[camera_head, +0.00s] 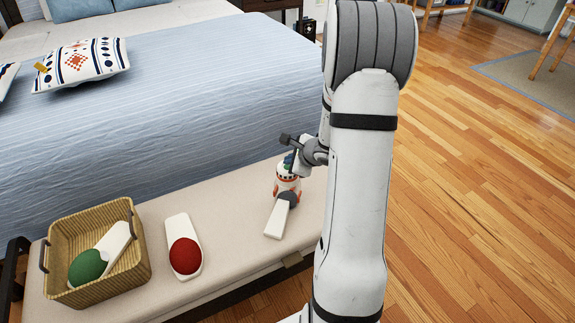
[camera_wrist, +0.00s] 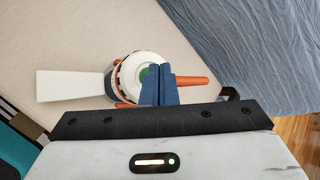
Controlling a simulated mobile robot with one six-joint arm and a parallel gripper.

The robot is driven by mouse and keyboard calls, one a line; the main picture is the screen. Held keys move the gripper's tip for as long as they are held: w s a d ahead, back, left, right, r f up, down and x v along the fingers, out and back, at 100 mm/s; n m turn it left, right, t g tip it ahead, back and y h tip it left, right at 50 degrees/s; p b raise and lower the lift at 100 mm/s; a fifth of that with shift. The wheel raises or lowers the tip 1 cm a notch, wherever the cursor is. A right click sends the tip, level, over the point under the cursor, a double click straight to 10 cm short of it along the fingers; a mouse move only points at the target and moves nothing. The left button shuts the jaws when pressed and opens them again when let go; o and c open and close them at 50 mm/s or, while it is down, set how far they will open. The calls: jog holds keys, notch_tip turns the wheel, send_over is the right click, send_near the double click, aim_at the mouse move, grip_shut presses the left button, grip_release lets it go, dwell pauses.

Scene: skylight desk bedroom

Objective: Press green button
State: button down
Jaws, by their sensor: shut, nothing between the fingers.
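A green domed button (camera_head: 88,267) on a white base lies tilted inside a woven basket (camera_head: 140,262) at the left end of the bench. My gripper (camera_head: 289,160) is at the right part of the bench, well away from the basket, just above a white and orange-red toy (camera_head: 287,184). In the wrist view my blue fingers (camera_wrist: 160,70) are together with nothing held. They cover part of the toy's round white top (camera_wrist: 133,62), which has a green centre. The green button in the basket is not in the wrist view.
A red domed button (camera_head: 185,256) on a white base lies beside the basket. A blue-covered bed (camera_head: 190,100) stands behind.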

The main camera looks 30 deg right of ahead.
jog(key=shift+r, duration=0.35)
notch_tip(320, 180, up, 6)
jog(key=p, duration=0.3)
jog(key=shift+p, duration=0.4)
